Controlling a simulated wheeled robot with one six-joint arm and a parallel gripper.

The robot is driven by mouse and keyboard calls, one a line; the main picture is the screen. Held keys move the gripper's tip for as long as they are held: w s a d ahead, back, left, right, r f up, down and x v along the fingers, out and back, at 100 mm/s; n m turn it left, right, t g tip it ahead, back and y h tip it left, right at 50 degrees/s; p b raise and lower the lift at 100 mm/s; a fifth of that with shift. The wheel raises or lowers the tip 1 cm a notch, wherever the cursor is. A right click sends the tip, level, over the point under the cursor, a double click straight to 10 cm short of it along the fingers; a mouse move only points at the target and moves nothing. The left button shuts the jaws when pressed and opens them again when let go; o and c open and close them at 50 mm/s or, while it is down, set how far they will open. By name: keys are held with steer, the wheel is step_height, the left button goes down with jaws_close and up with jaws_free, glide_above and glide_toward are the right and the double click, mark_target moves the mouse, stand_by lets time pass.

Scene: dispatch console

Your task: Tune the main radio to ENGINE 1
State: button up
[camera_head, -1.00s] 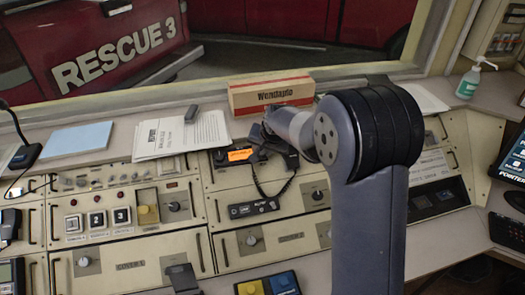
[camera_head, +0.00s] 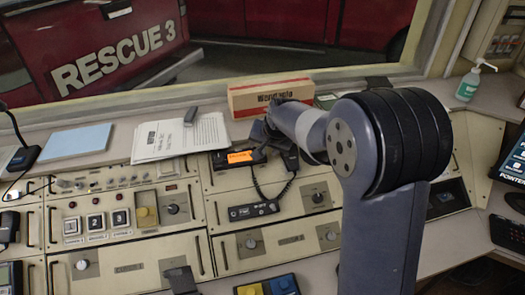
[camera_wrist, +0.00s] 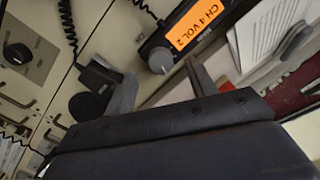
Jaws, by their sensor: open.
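The main radio (camera_head: 238,158) is a dark box with an orange display, on the sloped console below the cardboard box. In the wrist view its display (camera_wrist: 188,26) reads "CH 4 VOL 2". A grey round knob (camera_wrist: 160,60) sits beside the display. My gripper (camera_wrist: 160,70) is open, with its two fingertips apart on either side of the knob as seen there; I cannot tell if they touch it. In the head view my gripper (camera_head: 262,130) is just above and right of the radio, partly hiding its upper right side.
A dark hand microphone (camera_wrist: 97,74) with a coiled cord is close to one finger. Papers (camera_head: 180,136) lie left of the radio. A cardboard box (camera_head: 272,95) stands behind it. A lower device (camera_head: 254,211) and panel knobs are in front.

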steer(key=v, duration=0.7)
steer(key=shift+r+b, duration=0.15)
steer(key=shift+b, duration=0.2)
steer(key=p+x, duration=0.1)
steer(key=x, duration=0.9)
steer(key=shift+w+f+p, duration=0.1)
steer(key=shift+f+p, duration=0.2)
steer(key=shift+f, duration=0.05)
steer(key=shift+r+m+p, duration=0.1)
steer(key=shift+m+p, duration=0.2)
steer(key=shift+p, duration=0.05)
steer(key=shift+m, duration=0.4)
